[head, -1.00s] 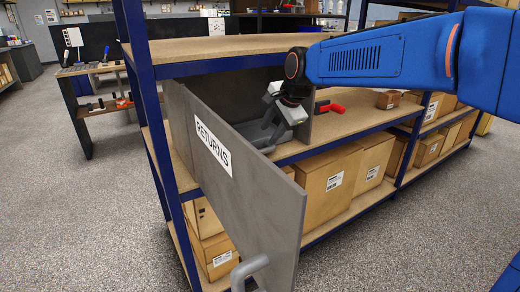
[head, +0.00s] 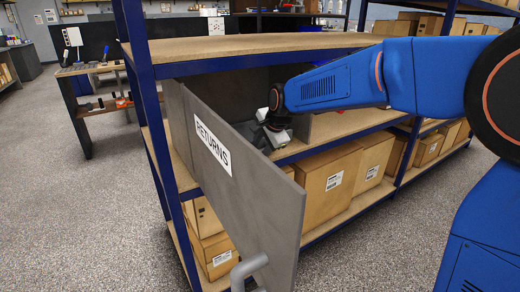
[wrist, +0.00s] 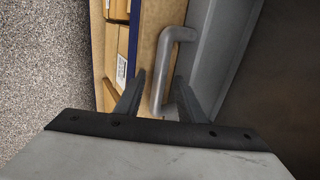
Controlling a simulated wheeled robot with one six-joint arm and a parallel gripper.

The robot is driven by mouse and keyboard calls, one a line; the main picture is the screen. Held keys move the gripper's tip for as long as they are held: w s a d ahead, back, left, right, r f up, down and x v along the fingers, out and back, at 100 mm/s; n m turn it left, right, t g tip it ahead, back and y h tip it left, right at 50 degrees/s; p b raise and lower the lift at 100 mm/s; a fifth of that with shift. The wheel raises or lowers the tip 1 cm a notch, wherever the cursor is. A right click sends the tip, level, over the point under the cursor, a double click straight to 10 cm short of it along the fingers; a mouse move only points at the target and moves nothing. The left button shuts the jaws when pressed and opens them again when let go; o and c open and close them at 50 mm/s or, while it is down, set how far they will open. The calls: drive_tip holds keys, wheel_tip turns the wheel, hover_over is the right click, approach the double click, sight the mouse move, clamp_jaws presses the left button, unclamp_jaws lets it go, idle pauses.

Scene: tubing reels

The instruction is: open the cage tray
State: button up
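The grey cage tray (head: 252,136) sits inside the shelf compartment, behind the open grey door marked RETURNS (head: 238,175). My gripper (head: 266,128) reaches into the compartment over the tray, and its fingers are hard to make out there. In the wrist view, the tray's grey bar handle (wrist: 166,68) stands between the two dark fingers of my gripper (wrist: 156,95). The fingers are apart, with a visible gap between the left finger and the handle. I cannot tell whether the right finger touches it. The grey tray front (wrist: 222,50) shows beside the handle.
The door stands swung out toward me, with its own handle (head: 248,268) at the bottom. A blue shelf post (head: 150,110) is at the left. Cardboard boxes (head: 328,183) fill the shelf below. The floor (head: 400,240) in front is clear.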

clamp_jaws()
drive_tip(key=shift+s, duration=0.1)
drive_tip(key=s+d, duration=1)
drive_tip(key=s, duration=0.5)
drive_tip(key=shift+s+d, duration=0.3)
drive_tip(key=shift+d, duration=0.05)
unclamp_jaws()
drive_tip(key=shift+r, duration=0.1)
